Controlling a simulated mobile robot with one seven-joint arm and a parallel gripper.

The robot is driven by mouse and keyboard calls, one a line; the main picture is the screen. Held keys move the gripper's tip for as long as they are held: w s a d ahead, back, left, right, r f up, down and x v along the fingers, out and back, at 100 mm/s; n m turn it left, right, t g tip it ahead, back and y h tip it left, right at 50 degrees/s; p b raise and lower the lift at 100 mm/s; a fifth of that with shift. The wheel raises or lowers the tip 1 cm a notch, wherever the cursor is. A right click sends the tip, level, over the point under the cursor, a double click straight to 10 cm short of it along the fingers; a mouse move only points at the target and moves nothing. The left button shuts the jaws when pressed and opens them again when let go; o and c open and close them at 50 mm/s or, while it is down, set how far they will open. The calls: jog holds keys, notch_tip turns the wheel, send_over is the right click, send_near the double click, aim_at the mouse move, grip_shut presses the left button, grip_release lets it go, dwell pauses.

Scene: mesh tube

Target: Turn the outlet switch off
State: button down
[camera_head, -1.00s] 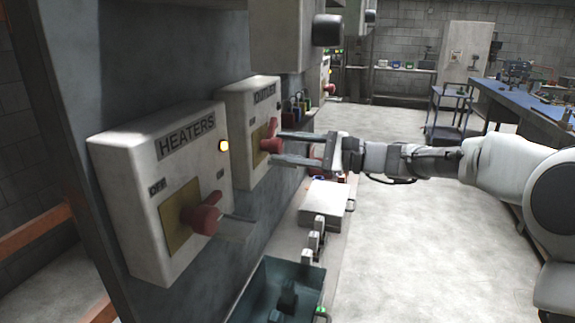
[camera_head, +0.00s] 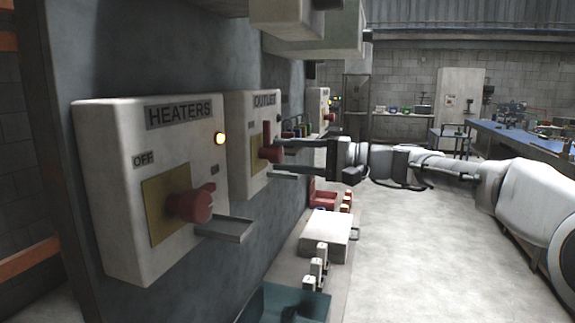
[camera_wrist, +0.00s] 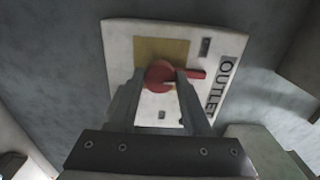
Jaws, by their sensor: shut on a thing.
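The outlet switch is a white box (camera_head: 238,150) labelled OUTLET on the wall panel, just beyond the HEATERS box. Its red handle (camera_head: 266,140) points up, toward the label. In the wrist view the same red handle (camera_wrist: 160,75) sits on a yellow plate, its lever pointing right toward the OUTLET lettering. My gripper (camera_head: 276,156) reaches in from the right, one finger above the other. In the wrist view my gripper (camera_wrist: 160,88) has a finger on each side of the red hub and is shut on it. The finger-side edges of the hub are partly hidden.
The HEATERS box (camera_head: 140,225), with a lit yellow lamp and red handle, is in the left foreground. A grey box (camera_head: 325,233) and a teal bin (camera_head: 290,303) are below. Equipment boxes overhang above. The floor at right is open, with a blue workbench (camera_head: 520,140) behind.

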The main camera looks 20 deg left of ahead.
dwell(0.4)
jog(key=shift+c, duration=1.7)
grip_release()
jog(key=shift+d, duration=0.1)
jog(key=w+d+p, duration=0.1)
jog(key=w+d, duration=0.1)
jog(key=d, duration=1.5)
